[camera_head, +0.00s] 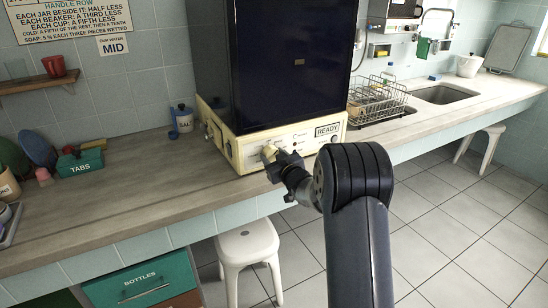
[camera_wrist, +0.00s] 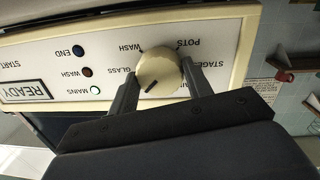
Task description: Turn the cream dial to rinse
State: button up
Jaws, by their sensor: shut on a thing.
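The cream dial (camera_wrist: 160,68) sits on the pale front panel (camera_wrist: 55,42) of the dark-doored machine (camera_head: 290,62). It also shows in the head view (camera_head: 268,151). My gripper (camera_wrist: 158,73) is shut on the dial, one finger on each side; in the head view my gripper (camera_head: 283,161) reaches the panel. The wrist view is upside down. The dial's dark mark points to the lower left there, near the GLASS label. WASH and POTS labels are readable above the dial. Another label beside the right finger is partly hidden; I cannot read RINSE anywhere.
On the panel are the END lamp (camera_wrist: 79,50), the WASH lamp (camera_wrist: 87,72), the pale MAINS lamp (camera_wrist: 95,90) and a READY plate (camera_wrist: 28,90). A salt jar (camera_head: 184,118) stands left of the machine, a dish rack (camera_head: 376,98) right.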

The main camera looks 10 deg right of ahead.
jog(key=o, duration=1)
jog(key=shift+c, duration=0.2)
jog(key=shift+s, duration=0.1)
jog(key=v, duration=1)
jog(key=shift+s, duration=0.3)
jog(key=x, duration=1)
jog(key=shift+w, duration=0.4)
